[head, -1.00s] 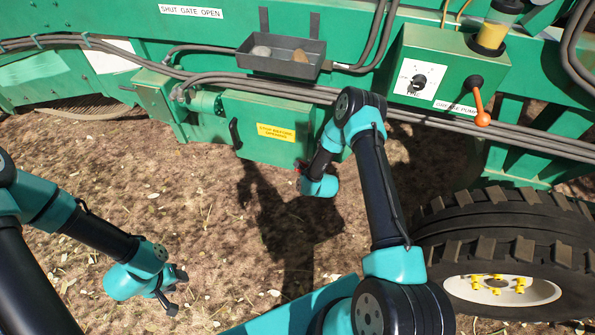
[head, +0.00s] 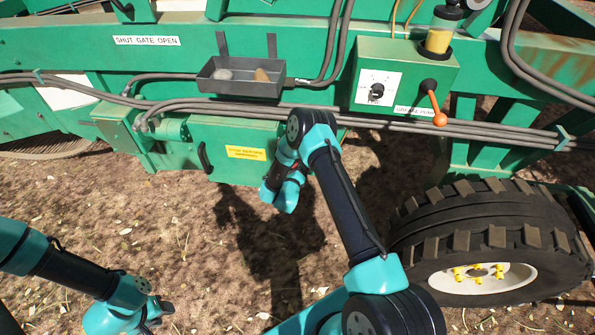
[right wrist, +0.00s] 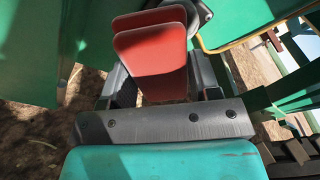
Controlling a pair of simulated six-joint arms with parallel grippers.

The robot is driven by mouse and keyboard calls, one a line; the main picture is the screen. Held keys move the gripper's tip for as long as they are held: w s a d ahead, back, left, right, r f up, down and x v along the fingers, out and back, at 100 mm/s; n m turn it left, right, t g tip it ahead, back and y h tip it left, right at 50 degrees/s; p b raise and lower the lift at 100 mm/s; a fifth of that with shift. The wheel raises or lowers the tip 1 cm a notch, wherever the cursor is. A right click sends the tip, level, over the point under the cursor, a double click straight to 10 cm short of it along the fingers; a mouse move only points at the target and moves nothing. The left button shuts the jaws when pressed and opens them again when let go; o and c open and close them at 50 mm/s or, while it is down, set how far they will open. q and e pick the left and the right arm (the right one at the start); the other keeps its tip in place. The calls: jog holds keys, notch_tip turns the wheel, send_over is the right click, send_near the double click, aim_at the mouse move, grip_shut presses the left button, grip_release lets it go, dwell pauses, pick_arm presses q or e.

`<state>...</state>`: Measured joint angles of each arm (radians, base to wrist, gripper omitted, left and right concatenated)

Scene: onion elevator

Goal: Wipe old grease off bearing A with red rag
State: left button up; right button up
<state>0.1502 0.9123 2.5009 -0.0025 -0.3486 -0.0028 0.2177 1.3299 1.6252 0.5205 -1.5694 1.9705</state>
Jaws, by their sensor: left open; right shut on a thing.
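The red rag (right wrist: 150,62) shows in the right wrist view as two flat, stiff-looking red faces between my jaws. My right gripper (right wrist: 160,84) is shut on it. In the head view my right wrist is beside the lower green housing, and its fingers are mostly hidden behind my own arm. A grey rounded metal part (right wrist: 200,14) sits just behind the rag's upper right edge; I cannot tell whether it is bearing A or whether the rag touches it. Bearing A is not clearly identifiable in the head view. My left gripper (head: 158,312) is open and empty, low over the ground.
A grey tray (head: 212,87) with two stone-like lumps hangs on the green machine. A grease pump box (head: 405,82) with an orange-knobbed lever (head: 436,108) is at right. A large tyre (head: 480,212) stands at lower right. Hoses run across the frame. Bare ground lies at lower left.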

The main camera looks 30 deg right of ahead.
jog(key=shift+r+x, duration=0.15)
jog(key=shift+x, duration=1.35)
jog(key=shift+r+x, duration=0.1)
jog(key=shift+x, duration=1.35)
jog(key=shift+w+d, duration=0.2)
jog(key=shift+w, duration=0.3)
jog(key=shift+w+d, duration=0.25)
jog(key=shift+w, duration=0.2)
jog(key=shift+d, duration=0.1)
jog(key=shift+s+d, duration=1.15)
jog(key=shift+d, duration=0.05)
jog(key=shift+d, duration=0.1)
jog(key=s+d, duration=0.1)
jog(key=d, duration=0.1)
jog(key=shift+s+d, duration=0.3)
jog(key=shift+s, duration=0.1)
